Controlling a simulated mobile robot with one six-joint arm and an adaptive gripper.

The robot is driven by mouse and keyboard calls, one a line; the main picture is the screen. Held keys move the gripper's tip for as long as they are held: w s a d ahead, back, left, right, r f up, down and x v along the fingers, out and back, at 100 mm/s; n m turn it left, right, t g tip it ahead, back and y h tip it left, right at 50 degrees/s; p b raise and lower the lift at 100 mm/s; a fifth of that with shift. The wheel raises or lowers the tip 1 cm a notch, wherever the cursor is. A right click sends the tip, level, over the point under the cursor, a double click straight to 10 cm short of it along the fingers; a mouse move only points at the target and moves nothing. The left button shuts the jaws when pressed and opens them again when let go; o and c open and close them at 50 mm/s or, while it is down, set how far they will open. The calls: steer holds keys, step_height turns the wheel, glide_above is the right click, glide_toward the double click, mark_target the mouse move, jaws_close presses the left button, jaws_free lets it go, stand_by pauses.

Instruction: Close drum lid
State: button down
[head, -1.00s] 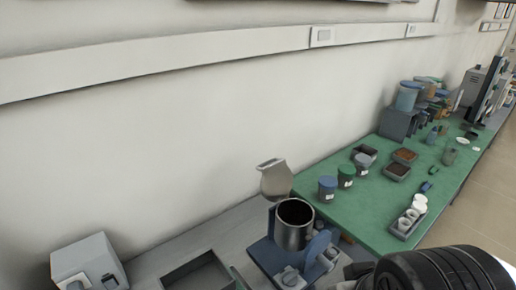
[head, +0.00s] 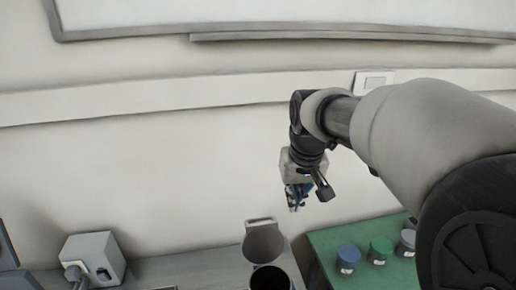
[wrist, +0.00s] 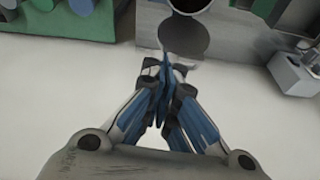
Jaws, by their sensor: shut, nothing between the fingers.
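The drum (head: 271,277) stands at the bottom of the head view, its dark opening facing up and its lower body cut off. Its round grey lid (head: 264,243) is raised behind the opening, tilted up towards the wall. My gripper (head: 294,207) is shut and empty, above and a little right of the lid, near the wall. In the wrist view my gripper (wrist: 165,65) points towards the lid (wrist: 184,34), and the drum's opening (wrist: 188,4) shows at the top edge. The fingertips overlap the picture just below the lid; a small gap seems to lie between them.
A green bench (head: 345,236) on the right holds jars with blue (head: 348,254), green (head: 381,247) and grey lids. A grey box-shaped device (head: 93,258) stands on the left of the counter. The white wall is close behind my gripper.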

steer(key=w+a+f+n+g+p, duration=0.1)
steer(key=w+a+f+p, duration=0.3)
steer(key=w, duration=0.4)
steer(key=w+a+f+p, duration=0.2)
steer(key=w+a+f, duration=0.3)
steer(key=w, duration=0.4)
step_height(320, 180, down, 9)
steer(key=s+d, duration=0.1)
steer(key=s, duration=0.1)
steer(key=shift+p, duration=0.45)
steer(key=shift+d, duration=0.1)
